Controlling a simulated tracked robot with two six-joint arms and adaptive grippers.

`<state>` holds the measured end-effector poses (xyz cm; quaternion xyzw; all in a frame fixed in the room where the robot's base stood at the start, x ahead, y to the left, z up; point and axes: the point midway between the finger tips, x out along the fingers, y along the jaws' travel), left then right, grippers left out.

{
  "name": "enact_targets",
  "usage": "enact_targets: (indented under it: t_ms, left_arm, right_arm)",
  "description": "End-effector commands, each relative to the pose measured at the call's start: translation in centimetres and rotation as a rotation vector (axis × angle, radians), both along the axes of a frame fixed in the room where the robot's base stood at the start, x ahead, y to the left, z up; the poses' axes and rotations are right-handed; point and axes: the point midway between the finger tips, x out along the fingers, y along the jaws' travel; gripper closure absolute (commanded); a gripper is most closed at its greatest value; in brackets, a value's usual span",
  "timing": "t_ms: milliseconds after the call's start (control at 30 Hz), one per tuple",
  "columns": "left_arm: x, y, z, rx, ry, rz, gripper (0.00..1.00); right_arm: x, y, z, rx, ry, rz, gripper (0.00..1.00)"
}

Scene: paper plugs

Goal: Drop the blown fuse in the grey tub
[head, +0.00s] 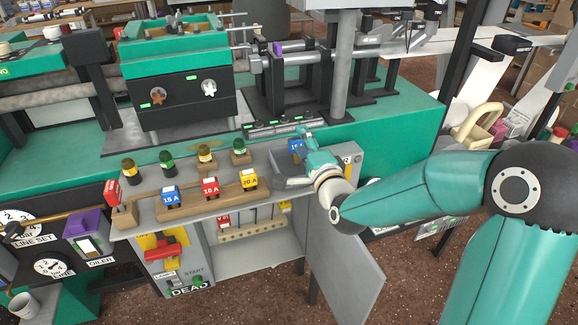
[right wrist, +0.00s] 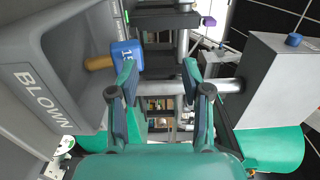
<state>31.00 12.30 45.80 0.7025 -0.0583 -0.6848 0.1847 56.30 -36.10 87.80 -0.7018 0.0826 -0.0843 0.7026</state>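A blue fuse (head: 296,145) lies at the back of the grey tub (head: 288,183), close to my right gripper (head: 308,142). In the right wrist view the same blue fuse (right wrist: 126,56), with a brown end, shows at the mouth of the tub, whose wall (right wrist: 42,92) is marked BLOWN. My right gripper (right wrist: 160,78) has its fingers wide apart with nothing between them. The fuse is beside and beyond the left finger in that view; whether they touch I cannot tell. My left gripper is in neither view.
A wooden rack with a blue fuse (head: 171,196), a red fuse (head: 210,188) and a yellow fuse (head: 249,180) stands left of the tub. Below is an open cabinet (head: 255,250) with its grey door (head: 345,262) swung out. Green-collared machinery (head: 180,85) stands behind.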

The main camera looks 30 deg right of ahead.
Motion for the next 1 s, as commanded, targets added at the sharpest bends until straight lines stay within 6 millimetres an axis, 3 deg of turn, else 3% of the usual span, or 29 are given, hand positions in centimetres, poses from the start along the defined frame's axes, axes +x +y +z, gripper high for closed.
enact_targets:
  t_ms: [367, 800, 1000]
  left_arm:
    - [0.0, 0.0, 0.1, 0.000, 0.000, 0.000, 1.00]
    - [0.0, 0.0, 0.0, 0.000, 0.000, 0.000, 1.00]
    - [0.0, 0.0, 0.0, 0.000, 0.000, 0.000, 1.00]
  right_arm:
    - [-0.4, 0.1, 0.0, 0.000, 0.001, 0.000, 0.47]
    - [-6.2, 1.5, -0.1, 0.000, -0.001, -0.001, 0.47]
    - [-7.2, 1.8, -0.1, 0.000, 0.000, 0.000, 0.47]
